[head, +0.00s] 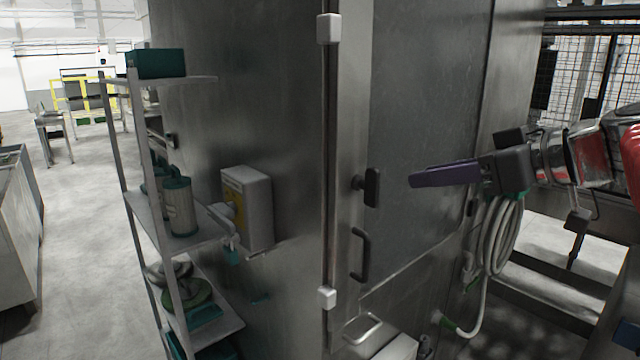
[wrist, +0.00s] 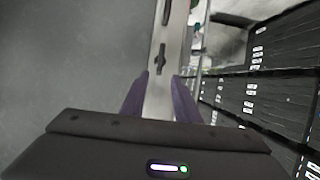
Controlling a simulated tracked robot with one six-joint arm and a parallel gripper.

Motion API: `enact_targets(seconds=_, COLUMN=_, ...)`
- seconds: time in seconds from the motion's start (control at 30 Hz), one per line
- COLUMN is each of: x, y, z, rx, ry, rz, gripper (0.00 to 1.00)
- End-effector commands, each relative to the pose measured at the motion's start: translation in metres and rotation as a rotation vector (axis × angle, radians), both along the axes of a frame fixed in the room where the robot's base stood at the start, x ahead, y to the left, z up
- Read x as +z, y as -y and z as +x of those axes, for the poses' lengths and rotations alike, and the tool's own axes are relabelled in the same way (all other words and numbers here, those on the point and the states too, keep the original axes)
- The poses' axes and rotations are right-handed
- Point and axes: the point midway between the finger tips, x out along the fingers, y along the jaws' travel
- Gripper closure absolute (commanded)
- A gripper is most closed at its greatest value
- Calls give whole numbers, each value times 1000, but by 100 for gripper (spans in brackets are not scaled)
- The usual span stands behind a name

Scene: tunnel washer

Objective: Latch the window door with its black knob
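The window door (head: 425,110) is a tall dark grey panel in the steel cabinet. It looks near flush with its frame, but I cannot tell if it is fully shut. Its black knob (head: 372,187) stands out at the panel's left edge, above a black bar handle (head: 361,255). My gripper (head: 411,181) has purple fingers pointing left at about knob height, apart from the knob in the picture. In the wrist view the fingers (wrist: 160,92) are spread with an empty gap. A small dark shape on a pale strip ahead may be the knob.
A shelf rack (head: 150,210) with cans stands left of a grey box (head: 246,208) on the cabinet side. A coiled pale hose (head: 497,240) hangs below my gripper. White blocks (head: 328,28) sit along the door frame. Open floor (head: 75,200) lies at left.

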Motion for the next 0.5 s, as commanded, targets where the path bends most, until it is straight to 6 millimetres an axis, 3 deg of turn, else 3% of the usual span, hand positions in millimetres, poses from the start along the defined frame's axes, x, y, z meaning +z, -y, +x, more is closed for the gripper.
enact_targets(seconds=0.5, x=-21, y=-29, z=39, rx=1, ry=-3, rz=0, gripper=72)
